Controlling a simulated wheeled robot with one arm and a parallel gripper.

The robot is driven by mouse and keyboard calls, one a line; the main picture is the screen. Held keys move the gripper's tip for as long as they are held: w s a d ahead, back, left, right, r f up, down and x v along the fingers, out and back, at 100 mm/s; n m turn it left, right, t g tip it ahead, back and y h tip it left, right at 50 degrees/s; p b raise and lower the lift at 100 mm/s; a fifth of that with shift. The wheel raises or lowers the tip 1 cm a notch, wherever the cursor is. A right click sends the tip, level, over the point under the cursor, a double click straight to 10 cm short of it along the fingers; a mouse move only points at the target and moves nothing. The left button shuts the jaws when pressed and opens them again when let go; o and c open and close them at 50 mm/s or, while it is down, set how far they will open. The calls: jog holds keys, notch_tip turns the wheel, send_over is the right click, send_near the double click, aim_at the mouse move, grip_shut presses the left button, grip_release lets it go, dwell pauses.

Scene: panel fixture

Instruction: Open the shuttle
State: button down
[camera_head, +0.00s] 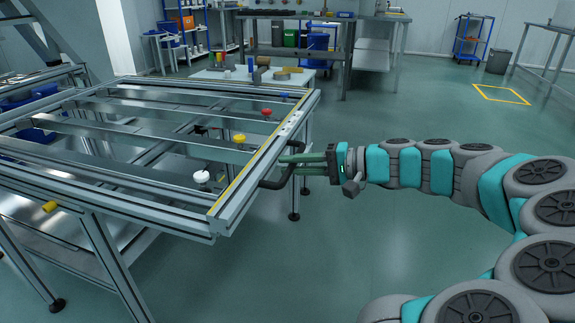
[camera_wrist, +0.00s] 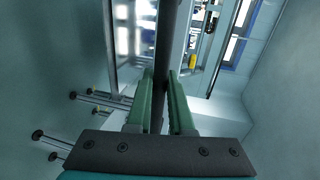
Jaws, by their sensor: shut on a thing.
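The shuttle appears to be part of the metal panel fixture (camera_head: 232,205) on the left in the head view; its exact limits I cannot tell. A black bar handle (camera_head: 267,184) sticks out from the fixture's right side rail. My gripper (camera_head: 284,166) reaches it from the right, with green fingers shut on the handle. In the wrist view the handle (camera_wrist: 174,35) runs as a dark upright bar between the fingertips of my gripper (camera_wrist: 162,78). The fingers hide part of the handle.
White (camera_head: 201,177), yellow (camera_head: 239,138) and red (camera_head: 266,113) knobs stand along the fixture's right side. A white table (camera_head: 215,75) with loose items is behind it. A workbench (camera_head: 346,55) stands farther back.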

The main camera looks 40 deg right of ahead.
jog(key=shift+d+f, duration=0.1)
jog(key=shift+d, duration=0.05)
jog(key=c, duration=0.8)
grip_release()
jog(key=v, duration=0.7)
jog(key=shift+s+d, duration=0.2)
jog(key=shift+s, duration=0.1)
